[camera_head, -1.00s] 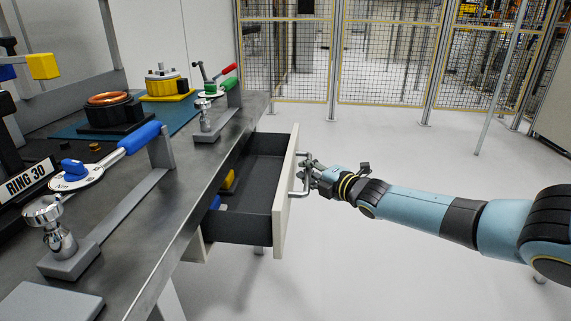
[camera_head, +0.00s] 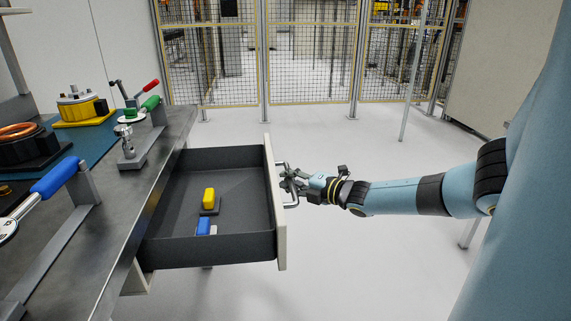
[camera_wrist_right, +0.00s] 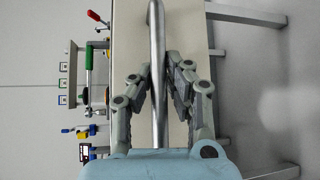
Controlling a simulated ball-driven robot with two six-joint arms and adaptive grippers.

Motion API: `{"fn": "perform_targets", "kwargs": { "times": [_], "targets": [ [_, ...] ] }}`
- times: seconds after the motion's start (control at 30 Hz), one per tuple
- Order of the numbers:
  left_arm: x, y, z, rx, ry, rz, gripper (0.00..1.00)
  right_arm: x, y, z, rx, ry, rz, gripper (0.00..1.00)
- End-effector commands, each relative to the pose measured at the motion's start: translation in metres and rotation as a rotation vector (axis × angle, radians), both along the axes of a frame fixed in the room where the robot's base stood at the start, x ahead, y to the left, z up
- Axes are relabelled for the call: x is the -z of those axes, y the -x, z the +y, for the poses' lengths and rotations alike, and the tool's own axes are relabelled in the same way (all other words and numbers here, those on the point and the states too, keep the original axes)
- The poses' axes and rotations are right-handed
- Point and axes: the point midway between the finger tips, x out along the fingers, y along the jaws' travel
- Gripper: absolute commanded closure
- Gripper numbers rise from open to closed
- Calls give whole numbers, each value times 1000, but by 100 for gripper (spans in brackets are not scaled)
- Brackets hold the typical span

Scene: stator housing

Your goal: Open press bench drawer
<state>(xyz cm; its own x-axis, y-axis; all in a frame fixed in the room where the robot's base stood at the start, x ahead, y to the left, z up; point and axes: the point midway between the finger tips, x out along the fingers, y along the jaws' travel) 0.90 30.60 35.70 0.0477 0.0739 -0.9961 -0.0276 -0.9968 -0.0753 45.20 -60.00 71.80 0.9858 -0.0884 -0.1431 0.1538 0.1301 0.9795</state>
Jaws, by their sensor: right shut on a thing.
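The press bench drawer (camera_head: 222,252) is pulled well out of the bench, and its dark inside shows. A yellow piece (camera_head: 209,197) and a blue piece (camera_head: 203,226) lie in it. The metal bar handle (camera_head: 291,206) is on the drawer's pale front panel (camera_head: 274,215). My right gripper (camera_head: 289,182) is shut on the handle from the right. In the right wrist view the handle (camera_wrist_right: 156,70) runs between the two fingers (camera_wrist_right: 158,95). My left gripper is not in view.
The steel bench top (camera_head: 112,225) on the left carries a blue-handled clamp (camera_head: 55,178), a green-handled clamp (camera_head: 150,104) and a yellow-based fixture (camera_head: 84,108). A mesh fence (camera_head: 310,65) stands at the back. The floor right of the drawer is clear.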

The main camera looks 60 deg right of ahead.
Motion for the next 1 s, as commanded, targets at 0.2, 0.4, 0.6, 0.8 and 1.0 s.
{"fn": "perform_targets", "kwargs": {
  "times": [0.2,0.4,0.6,0.8,1.0],
  "targets": [
    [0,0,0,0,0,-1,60,-2,-1,0,-3,4,-4,85],
    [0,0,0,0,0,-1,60,-2,-1,0,-2,2,-3,62],
    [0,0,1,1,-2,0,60,-1,-1,0,-2,2,-2,62],
    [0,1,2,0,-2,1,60,-2,14,1,-4,3,1,62],
    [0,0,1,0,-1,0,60,-7,54,5,-5,3,5,62]
  ]
}}
